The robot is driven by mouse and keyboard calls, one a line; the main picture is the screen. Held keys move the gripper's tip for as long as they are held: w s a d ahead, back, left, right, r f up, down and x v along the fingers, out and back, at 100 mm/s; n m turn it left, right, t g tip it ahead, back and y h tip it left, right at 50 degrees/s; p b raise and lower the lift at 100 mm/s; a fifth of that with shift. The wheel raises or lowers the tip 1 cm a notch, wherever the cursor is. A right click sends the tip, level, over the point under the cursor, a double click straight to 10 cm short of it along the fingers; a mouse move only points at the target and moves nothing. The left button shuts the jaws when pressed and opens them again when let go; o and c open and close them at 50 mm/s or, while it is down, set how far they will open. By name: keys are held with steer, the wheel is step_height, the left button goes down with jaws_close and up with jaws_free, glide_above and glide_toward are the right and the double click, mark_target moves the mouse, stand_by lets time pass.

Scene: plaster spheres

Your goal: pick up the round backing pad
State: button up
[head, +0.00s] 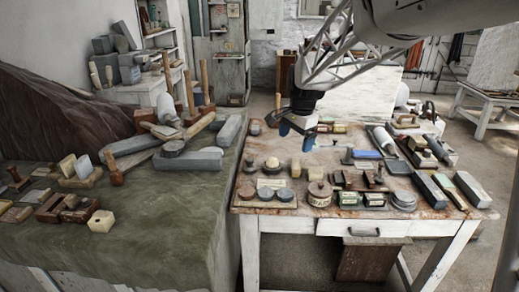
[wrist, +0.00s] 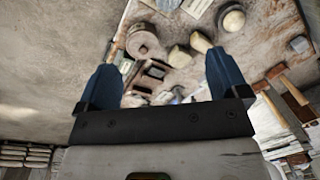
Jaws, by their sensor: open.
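My gripper (head: 296,136) hangs over the back left part of the white-legged worktable, its two blue fingers apart. In the wrist view the fingers (wrist: 161,64) are spread wide with nothing held between them. I cannot tell for sure which item is the round backing pad. Round candidates in the head view are a low grey disc (head: 403,200) at the front right, a brownish knobbed round piece (head: 319,194) at the front, and two small dark discs (head: 275,194) at the front left. The wrist view shows a round disc (wrist: 142,40) beyond the left finger.
The worktable (head: 345,226) is crowded with blocks, brushes and tools. Long grey stones (head: 438,190) lie along its right. A green-covered bench (head: 150,235) with mallets and stone blocks stands to the left. Small bare patches show near the table's middle.

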steer(key=w+a+f+m, duration=0.2)
steer(key=w+a+f, duration=0.2)
steer(key=w, duration=0.3)
steer(key=w+a+f+m, duration=0.1)
steer(key=w+a+f, duration=0.3)
steer(key=w, duration=0.2)
steer(key=m+g, duration=0.1)
steer(key=m, duration=0.2)
glide_above(249, 165)
steer(key=w+d, duration=0.1)
steer(key=f, duration=1)
steer(key=shift+d, duration=0.2)
steer(key=shift+w+a+f, duration=0.3)
steer(key=shift+f, duration=0.1)
steer(key=shift+a+f, duration=0.15)
steer(key=shift+f, duration=1.1)
steer(key=shift+a+f, duration=0.2)
steer(key=shift+f, duration=1.1)
steer(key=shift+a+f, duration=0.15)
steer(key=shift+f, duration=1.15)
